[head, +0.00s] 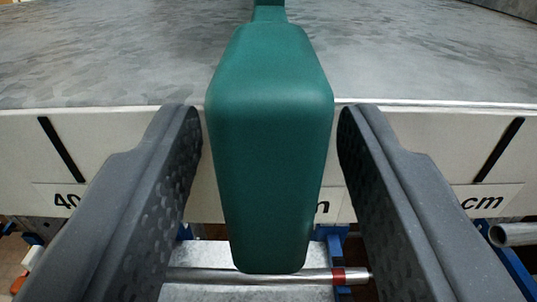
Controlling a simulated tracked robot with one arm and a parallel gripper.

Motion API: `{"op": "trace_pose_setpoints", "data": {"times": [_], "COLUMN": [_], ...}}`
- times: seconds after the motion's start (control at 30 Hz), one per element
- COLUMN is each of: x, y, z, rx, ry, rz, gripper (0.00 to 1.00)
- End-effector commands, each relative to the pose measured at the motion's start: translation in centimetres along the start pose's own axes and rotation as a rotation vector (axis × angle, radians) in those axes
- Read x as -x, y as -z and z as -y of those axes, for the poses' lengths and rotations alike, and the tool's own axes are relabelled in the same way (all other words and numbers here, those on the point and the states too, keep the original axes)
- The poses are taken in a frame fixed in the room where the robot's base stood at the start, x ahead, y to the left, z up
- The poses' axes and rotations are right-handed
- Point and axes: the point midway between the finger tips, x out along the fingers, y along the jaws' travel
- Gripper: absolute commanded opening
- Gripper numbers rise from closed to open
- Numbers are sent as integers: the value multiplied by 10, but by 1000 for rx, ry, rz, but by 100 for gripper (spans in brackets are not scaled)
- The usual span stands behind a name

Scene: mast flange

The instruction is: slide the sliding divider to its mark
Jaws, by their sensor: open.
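The sliding divider shows its green front block (269,140) in the middle of the head view, with a narrow green part running back over the grey shelf. My gripper (270,125) is open, one dark finger on each side of the block. A narrow gap shows between each fingertip and the block. The white front strip (105,130) carries black mark lines, one at left (62,150) above a label reading "40" and one at right (499,150) above a label ending in "cm". A label behind the block is mostly hidden.
The grey metal shelf top (120,55) is bare on both sides of the divider. Below the strip runs a metal rod (215,275) with a red band (338,276), among blue brackets. A metal tube end (514,234) sticks in at the lower right.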

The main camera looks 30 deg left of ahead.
Motion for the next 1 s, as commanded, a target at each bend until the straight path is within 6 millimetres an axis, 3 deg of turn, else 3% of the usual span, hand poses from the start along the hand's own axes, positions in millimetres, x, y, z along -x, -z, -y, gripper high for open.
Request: {"op": "trace_pose_setpoints", "data": {"times": [0.13, 0.27, 0.3, 1.0], "x": [0, 0, 0, 0], "y": [0, 0, 0, -1], "z": [0, 0, 0, 22], "rx": [0, 0, 0, 0], "ry": [0, 0, 0, 1], "rz": [0, 0, 0, -2], "gripper": [42, 6, 2, 2]}}
